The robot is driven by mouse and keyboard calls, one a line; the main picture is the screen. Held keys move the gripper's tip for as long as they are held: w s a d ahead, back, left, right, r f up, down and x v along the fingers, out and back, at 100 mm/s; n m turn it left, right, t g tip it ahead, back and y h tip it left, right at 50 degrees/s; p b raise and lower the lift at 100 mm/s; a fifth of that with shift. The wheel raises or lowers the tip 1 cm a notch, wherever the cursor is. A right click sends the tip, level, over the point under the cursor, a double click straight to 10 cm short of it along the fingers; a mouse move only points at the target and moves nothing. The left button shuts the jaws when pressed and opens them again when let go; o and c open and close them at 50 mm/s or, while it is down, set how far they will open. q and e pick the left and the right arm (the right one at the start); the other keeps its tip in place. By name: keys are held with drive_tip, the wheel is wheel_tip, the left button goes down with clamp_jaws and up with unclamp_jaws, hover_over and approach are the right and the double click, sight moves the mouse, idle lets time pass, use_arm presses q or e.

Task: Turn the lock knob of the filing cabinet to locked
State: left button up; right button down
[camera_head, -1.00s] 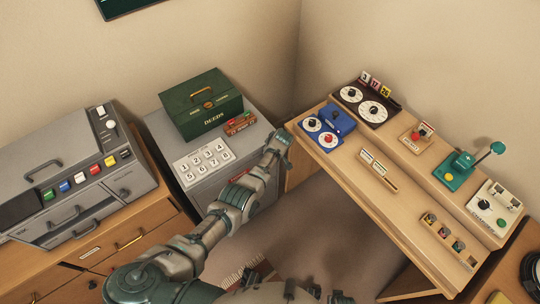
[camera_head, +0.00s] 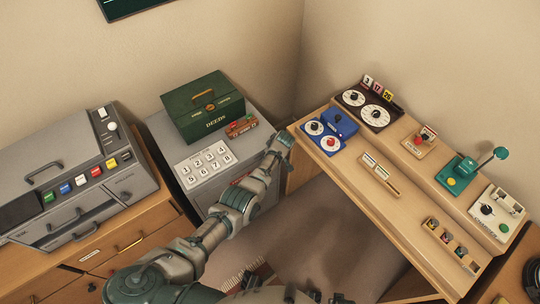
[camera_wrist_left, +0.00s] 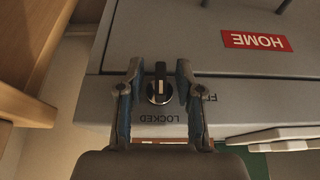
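The filing cabinet (camera_head: 160,126) is grey and stands in the corner; its front fills much of the left wrist view (camera_wrist_left: 200,30). Its lock knob (camera_wrist_left: 159,84) is round and black with an upright grip bar. The word LOCKED is printed below the knob in that view; another label, starting with F, is partly hidden at the right. My left gripper (camera_wrist_left: 158,92) is open, with one finger on each side of the knob and small gaps between. In the head view my left gripper (camera_head: 281,144) hides the knob. My right gripper is not clearly visible.
A green DEEDS box (camera_head: 203,106) and a number keypad (camera_head: 206,164) sit on the cabinet. A wooden desk (camera_head: 345,172) with dials and small devices stands close to the right. A grey machine (camera_head: 70,180) stands on a wooden cabinet at the left.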

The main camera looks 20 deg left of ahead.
use_arm(q)
drive_tip(key=shift+d, duration=0.1)
drive_tip(key=shift+d+r, duration=0.15)
drive_tip(key=shift+r, duration=0.1)
drive_tip(key=v, duration=1.1)
drive_tip(key=shift+r, duration=0.2)
use_arm(e)
drive_tip(key=shift+d, duration=0.1)
